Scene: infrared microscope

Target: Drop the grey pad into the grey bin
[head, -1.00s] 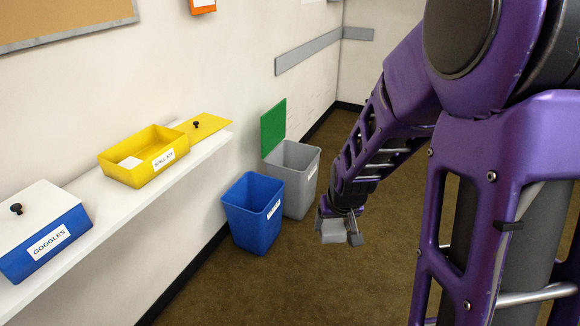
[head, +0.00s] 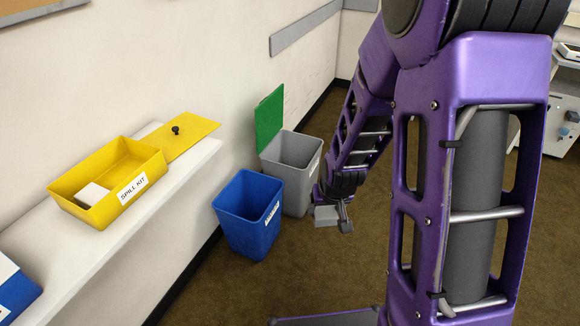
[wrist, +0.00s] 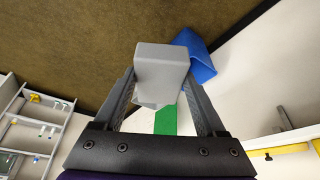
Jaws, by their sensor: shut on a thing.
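The grey pad (head: 325,216) is a small grey block held in my gripper (head: 333,208), low over the brown floor in the head view. In the wrist view the pad (wrist: 161,62) sits between both fingers of my gripper (wrist: 160,80), which are shut on it. The grey bin (head: 297,190) stands on the floor just left of my gripper in the head view, its green lid (head: 269,118) raised and its top open. The pad is outside the bin, beside its right side. I cannot make out the bin clearly in the wrist view.
A blue bin (head: 249,222) stands in front of the grey bin, to its left. A white shelf (head: 150,210) along the wall holds a yellow spill kit box (head: 78,178) and a blue box (head: 15,297). Brown floor is clear to the right of the bins.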

